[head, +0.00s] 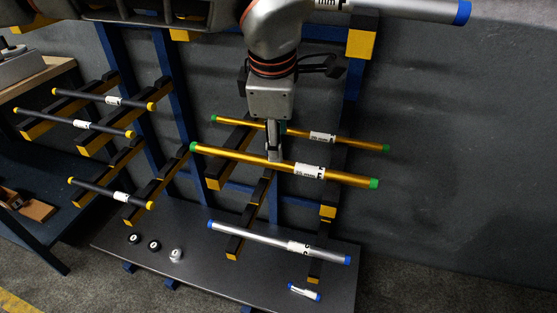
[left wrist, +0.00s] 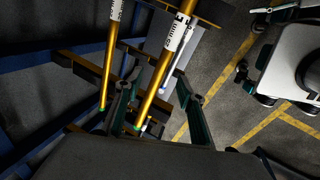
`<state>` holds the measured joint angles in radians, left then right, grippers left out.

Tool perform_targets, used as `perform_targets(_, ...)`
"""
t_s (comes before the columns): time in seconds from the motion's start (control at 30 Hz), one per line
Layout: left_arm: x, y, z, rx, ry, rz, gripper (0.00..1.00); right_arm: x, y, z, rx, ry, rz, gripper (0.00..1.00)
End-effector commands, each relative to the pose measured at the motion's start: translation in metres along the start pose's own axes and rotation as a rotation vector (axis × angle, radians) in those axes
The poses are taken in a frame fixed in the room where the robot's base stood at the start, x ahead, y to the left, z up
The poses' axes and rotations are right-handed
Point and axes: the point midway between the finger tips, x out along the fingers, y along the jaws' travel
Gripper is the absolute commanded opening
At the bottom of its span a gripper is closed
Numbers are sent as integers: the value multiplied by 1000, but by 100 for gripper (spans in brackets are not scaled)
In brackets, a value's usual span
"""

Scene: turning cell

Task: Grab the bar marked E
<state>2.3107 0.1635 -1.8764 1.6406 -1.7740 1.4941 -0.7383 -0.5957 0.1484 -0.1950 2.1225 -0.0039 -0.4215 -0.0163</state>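Two gold bars with green ends lie side by side at one level of the rack in the head view: a front gold bar (head: 240,157) and a back gold bar (head: 355,142). Each has a white label; the letter looks like E or F and is too small to be sure of. My left gripper (head: 274,155) comes down from above at the front bar, left of its label. In the left wrist view the gripper (left wrist: 158,100) has its fingers apart, with the front bar (left wrist: 154,90) between them and the back bar (left wrist: 109,65) outside. My right gripper is not in view.
A silver bar (head: 255,236) with blue ends lies lower on the rack, above a short blue-ended piece (head: 304,292). Several dark bars with yellow ends, one of them here (head: 95,101), lie on the left. Blue posts and yellow-tipped rack arms (head: 232,245) surround the bars.

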Motion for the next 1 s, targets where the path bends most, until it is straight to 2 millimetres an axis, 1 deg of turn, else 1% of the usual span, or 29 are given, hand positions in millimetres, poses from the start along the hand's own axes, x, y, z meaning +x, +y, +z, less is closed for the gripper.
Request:
perform_targets(0.03, 9, -1, 0, 1, 0, -5, 39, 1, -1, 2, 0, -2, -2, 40)
perform_targets(0.1, 17, -2, 0, 2, -1, -5, 39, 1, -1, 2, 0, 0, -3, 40)
perform_targets(0.27, 27, -2, 0, 1, -2, -5, 39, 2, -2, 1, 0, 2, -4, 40)
perform_targets(0.37, 40, -4, -2, 1, -2, -9, 39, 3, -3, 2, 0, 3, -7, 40)
perform_targets(0.5, 63, -6, -4, 1, -3, -10, 39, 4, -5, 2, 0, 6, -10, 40)
perform_targets(0.57, 69, -6, -3, 0, -3, -10, 39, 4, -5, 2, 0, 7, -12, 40)
perform_targets(0.63, 73, -5, -3, 1, -3, -7, 39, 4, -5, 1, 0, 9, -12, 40)
perform_targets(0.83, 70, -4, -3, 1, -3, -2, 39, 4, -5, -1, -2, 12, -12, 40)
perform_targets(0.87, 70, -4, -3, 1, -3, -2, 34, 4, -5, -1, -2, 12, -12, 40)
perform_targets(0.9, 70, -4, -3, 1, -3, -2, 23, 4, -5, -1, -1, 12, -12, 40)
perform_targets(1.0, 71, -4, -3, 0, -3, -3, 0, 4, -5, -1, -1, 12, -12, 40)
